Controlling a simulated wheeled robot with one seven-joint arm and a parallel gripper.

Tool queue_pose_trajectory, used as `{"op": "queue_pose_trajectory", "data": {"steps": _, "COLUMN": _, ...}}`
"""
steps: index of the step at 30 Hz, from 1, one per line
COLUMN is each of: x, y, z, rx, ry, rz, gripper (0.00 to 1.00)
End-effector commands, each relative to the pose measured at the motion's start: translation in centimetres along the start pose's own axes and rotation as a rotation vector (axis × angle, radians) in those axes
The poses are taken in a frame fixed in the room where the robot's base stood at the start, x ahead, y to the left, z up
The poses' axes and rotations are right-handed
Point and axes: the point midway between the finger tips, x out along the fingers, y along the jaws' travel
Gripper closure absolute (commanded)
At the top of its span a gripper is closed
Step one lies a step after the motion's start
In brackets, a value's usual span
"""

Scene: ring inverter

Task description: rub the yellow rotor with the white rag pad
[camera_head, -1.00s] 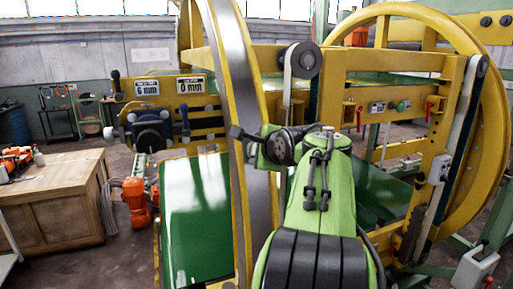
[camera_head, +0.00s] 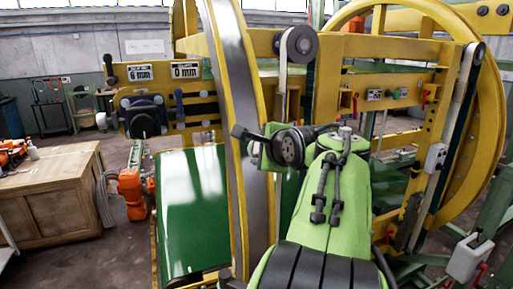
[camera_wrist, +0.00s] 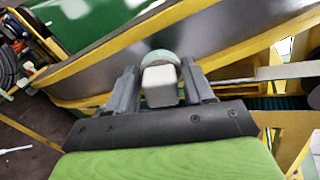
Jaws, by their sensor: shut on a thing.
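The yellow rotor (camera_head: 236,190) is a tall ring with a grey metal band between yellow rims, upright left of my arm in the head view. In the wrist view its grey band (camera_wrist: 235,32) crosses the picture slantwise just beyond my fingertips. My gripper (camera_wrist: 160,84) is shut on a white, block-shaped pad (camera_wrist: 160,88). A pale teal rounded part shows behind the pad. The pad is in front of the rotor band; I cannot tell whether they touch. In the head view the pad is not distinguishable near my arm's end.
A glossy green panel (camera_head: 193,215) stands left of the rotor. A yellow frame (camera_head: 425,150) with pulleys and belts stands on the right. A wooden cabinet (camera_head: 50,205) and an orange machine (camera_head: 131,190) stand at left.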

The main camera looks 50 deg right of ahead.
Motion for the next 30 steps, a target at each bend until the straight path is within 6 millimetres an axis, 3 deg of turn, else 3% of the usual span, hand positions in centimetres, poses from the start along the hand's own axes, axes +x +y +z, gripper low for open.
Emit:
{"op": "queue_pose_trajectory", "data": {"steps": 6, "x": -2.5, "y": -0.2, "z": 0.0, "rx": 0.001, "ry": 0.0, "rz": -0.001, "gripper": 0.72}}
{"op": "queue_pose_trajectory", "data": {"steps": 17, "x": -3.0, "y": 0.0, "z": 0.0, "rx": 0.0, "ry": 0.0, "rz": 0.001, "gripper": 0.72}}
{"op": "queue_pose_trajectory", "data": {"steps": 25, "x": -5.5, "y": -0.2, "z": 0.0, "rx": 0.0, "ry": 0.001, "rz": -0.001, "gripper": 0.72}}
{"op": "queue_pose_trajectory", "data": {"steps": 30, "x": -5.9, "y": 0.0, "z": 0.0, "rx": 0.0, "ry": 0.0, "rz": 0.001, "gripper": 0.72}}
